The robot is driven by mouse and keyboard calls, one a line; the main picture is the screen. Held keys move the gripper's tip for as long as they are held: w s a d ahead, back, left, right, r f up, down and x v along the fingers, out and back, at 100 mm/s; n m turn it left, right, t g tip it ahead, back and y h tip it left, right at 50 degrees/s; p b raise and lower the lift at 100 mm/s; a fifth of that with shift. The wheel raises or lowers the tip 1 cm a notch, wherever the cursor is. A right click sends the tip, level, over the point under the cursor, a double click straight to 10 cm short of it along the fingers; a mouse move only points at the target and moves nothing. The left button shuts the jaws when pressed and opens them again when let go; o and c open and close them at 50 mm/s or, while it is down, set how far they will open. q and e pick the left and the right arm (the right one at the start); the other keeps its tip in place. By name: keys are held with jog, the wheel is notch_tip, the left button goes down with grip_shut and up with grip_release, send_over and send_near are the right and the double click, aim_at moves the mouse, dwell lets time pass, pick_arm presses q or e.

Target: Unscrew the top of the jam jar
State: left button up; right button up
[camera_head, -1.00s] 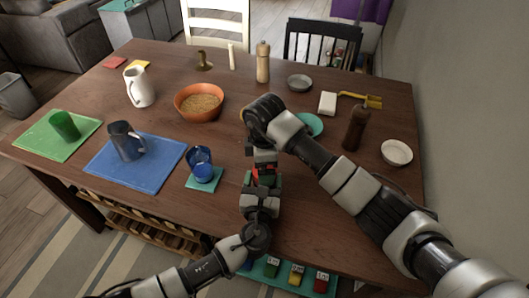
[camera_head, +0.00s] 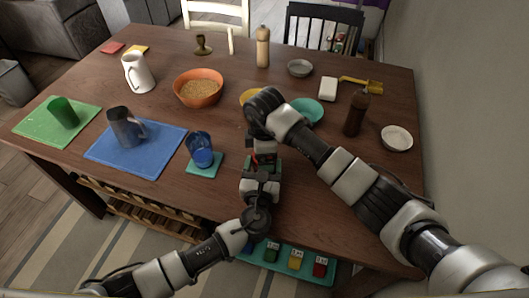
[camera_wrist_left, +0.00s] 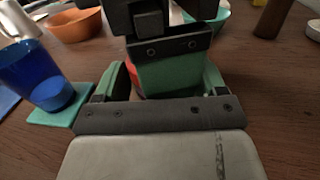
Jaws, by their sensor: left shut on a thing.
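My left gripper (camera_head: 262,170) is shut on the jar from the near side. My right gripper (camera_head: 262,142) comes down over the top of the jar; its dark parts also show in the left wrist view (camera_wrist_left: 168,45). They hide the lid, and I cannot tell whether its jaws are closed on it.
A blue glass (camera_head: 201,150) on a teal coaster (camera_head: 204,171) stands close on the left. Behind are an orange bowl (camera_head: 198,88), a yellow dish (camera_head: 252,97) and a teal dish (camera_head: 307,110). A brown bottle (camera_head: 355,113) stands right. The front right table is mostly clear.

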pick_arm(q)
jog(key=shift+f, duration=0.1)
pick_arm(e)
jog(key=shift+o, duration=0.8)
jog(key=shift+r, duration=2.3)
pick_arm(q)
jog(key=o, duration=1.8)
jog(key=shift+s, duration=0.1)
